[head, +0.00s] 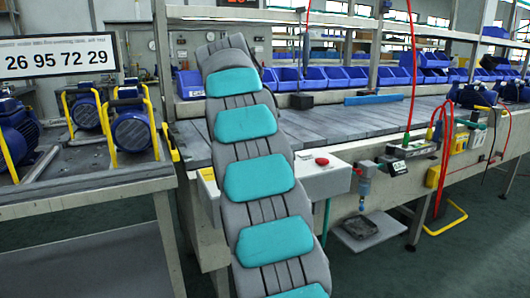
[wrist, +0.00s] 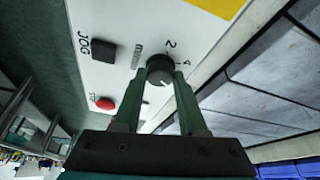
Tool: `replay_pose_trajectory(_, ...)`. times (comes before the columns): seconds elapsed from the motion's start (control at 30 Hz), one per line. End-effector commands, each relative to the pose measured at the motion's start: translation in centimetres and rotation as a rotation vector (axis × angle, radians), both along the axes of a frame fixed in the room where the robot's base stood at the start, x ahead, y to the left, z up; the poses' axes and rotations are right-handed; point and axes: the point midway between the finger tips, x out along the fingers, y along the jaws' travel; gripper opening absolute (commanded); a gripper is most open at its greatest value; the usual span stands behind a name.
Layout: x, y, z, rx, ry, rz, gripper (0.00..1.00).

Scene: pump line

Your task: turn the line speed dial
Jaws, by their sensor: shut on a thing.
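The line speed dial (wrist: 160,70) is a round black knob with a pale pointer mark, set in a white control panel (wrist: 120,72) in the wrist view. Printed numbers, 2 and 4 among them, stand around it. My gripper (wrist: 161,80) has its two green fingers shut on the dial, one on each side. In the head view my grey and teal arm reaches toward the white control box (head: 325,181) and hides the dial and my gripper.
A black JOG button (wrist: 103,50) and a red button (wrist: 105,103) sit on the same panel near my fingers. A grey conveyor (head: 335,122) runs behind the box. Blue pumps (head: 131,130) stand on the left bench.

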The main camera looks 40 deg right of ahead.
Motion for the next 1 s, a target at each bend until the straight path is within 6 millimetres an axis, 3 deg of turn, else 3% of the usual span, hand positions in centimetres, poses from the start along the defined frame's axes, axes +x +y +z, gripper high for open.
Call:
replay_pose_trajectory(0.33, -0.02, 0.02, -0.11, 0.002, 0.002, -0.002, 0.0)
replay_pose_trajectory(0.37, -0.02, 0.02, -0.11, 0.002, 0.002, -0.002, 0.44)
replay_pose_trajectory(0.6, -0.01, 0.0, -0.07, 0.001, 0.002, -0.001, 0.71)
replay_pose_trajectory(1.0, -0.33, 0.18, 0.66, 0.0, 0.0, 0.0, 0.71)
